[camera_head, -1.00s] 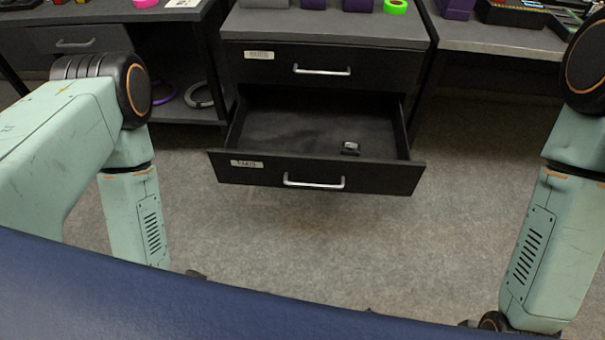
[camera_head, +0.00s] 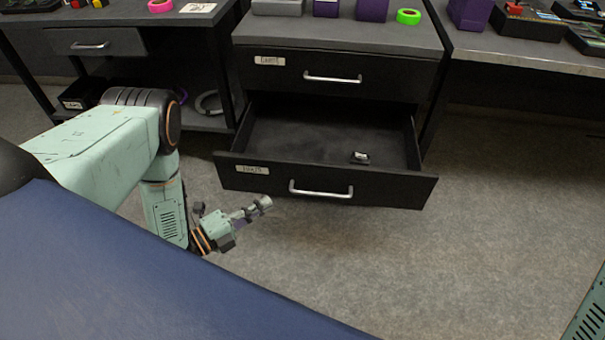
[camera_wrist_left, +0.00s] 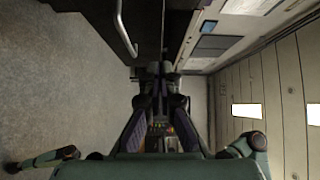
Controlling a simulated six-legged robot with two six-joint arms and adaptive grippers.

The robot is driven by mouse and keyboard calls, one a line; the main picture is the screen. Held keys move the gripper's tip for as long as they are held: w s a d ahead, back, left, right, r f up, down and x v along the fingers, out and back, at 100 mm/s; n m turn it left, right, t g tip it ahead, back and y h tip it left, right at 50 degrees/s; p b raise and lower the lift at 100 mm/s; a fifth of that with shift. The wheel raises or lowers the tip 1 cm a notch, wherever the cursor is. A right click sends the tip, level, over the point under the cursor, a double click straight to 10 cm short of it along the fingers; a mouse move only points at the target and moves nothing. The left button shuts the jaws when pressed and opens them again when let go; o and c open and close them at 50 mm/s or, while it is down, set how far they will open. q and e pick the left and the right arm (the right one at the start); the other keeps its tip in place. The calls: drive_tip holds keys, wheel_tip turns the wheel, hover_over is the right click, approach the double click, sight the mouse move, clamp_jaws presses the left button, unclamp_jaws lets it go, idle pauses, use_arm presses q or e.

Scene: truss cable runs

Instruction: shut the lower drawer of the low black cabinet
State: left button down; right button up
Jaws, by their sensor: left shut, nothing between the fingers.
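The low black cabinet (camera_head: 436,75) stands ahead with its lower drawer (camera_head: 230,172) pulled well out and its upper drawer (camera_head: 290,72) closed. The lower drawer has a silver bar handle (camera_head: 320,190) and a pale label. A small dark and silver item (camera_head: 360,158) lies inside it. My left gripper (camera_head: 266,203) is shut and empty, just in front of and below the left part of the drawer front, left of the handle. In the left wrist view the shut fingers (camera_wrist_left: 158,72) point toward a dark front with a silver handle (camera_wrist_left: 126,30). My right gripper is not in view.
A dark bench (camera_head: 140,18) with a drawer and lower shelf stands at left. Another bench (camera_head: 530,50) is at right. Purple boxes and a green tape roll (camera_head: 408,16) sit on the cabinet top. Grey floor (camera_head: 440,270) before the drawer is clear.

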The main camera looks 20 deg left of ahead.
use_arm(q)
drive_tip(key=b, duration=0.5)
approach(309, 166)
drive_tip(key=x, duration=0.3)
drive_tip(key=d+x, duration=0.1)
drive_tip(key=x, duration=0.1)
drive_tip(key=shift+s+f, duration=0.15)
drive_tip(key=shift+f, duration=0.05)
drive_tip(key=shift+w+a, duration=0.2)
drive_tip(key=shift+w, duration=0.3)
drive_tip(key=shift+r, duration=0.1)
drive_tip(key=shift+w, duration=0.2)
